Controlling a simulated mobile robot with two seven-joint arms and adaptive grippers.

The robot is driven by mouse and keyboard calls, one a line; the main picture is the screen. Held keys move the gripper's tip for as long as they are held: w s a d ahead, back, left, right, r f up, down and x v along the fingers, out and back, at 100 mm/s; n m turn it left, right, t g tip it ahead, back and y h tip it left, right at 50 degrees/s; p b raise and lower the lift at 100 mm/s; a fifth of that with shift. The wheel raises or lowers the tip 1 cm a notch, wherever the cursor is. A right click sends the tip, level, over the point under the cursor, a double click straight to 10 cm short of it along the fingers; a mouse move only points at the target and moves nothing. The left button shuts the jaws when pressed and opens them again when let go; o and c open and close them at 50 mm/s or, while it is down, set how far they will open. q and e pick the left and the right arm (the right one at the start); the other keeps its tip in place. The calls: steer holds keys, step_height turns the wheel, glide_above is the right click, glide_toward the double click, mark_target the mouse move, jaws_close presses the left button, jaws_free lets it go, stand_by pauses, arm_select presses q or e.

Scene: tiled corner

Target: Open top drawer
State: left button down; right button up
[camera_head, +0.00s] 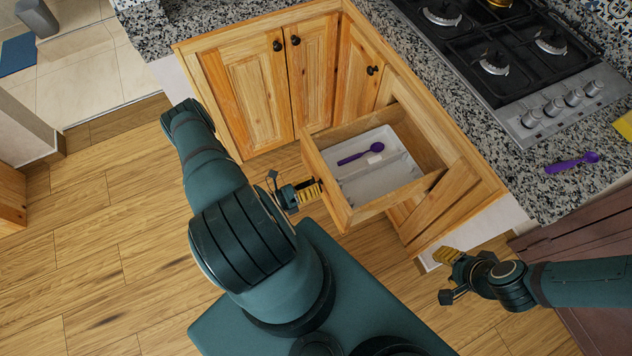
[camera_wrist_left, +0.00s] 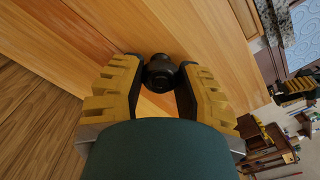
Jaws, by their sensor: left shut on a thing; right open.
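The wooden top drawer (camera_head: 329,190) stands pulled out from the corner cabinet, its inside in view. A light tray (camera_head: 392,186) lies in it, with a purple spoon (camera_head: 360,154) and a small white item. My left gripper (camera_head: 314,190) is at the drawer's front. In the left wrist view, its yellow fingers (camera_wrist_left: 160,78) are shut on the dark round drawer knob (camera_wrist_left: 159,72). The head view does not show the knob clearly. My right gripper (camera_head: 448,262) is open and empty, low to the right of the drawer, near the cabinet's end.
Cabinet doors (camera_head: 250,92) with dark knobs are closed behind the drawer. A granite counter (camera_head: 470,115) holds a gas stove (camera_head: 500,65) and a purple utensil (camera_head: 571,162). Wooden floor (camera_head: 110,240) is clear at the left.

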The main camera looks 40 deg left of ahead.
arm_select(q)
steer(key=shift+s+d+f, duration=0.1)
steer(key=shift+d+f, duration=0.05)
steer(key=c, duration=0.7)
jaws_free()
steer(key=shift+c, duration=0.2)
steer(key=shift+o, duration=0.8)
steer(key=v, duration=1.2)
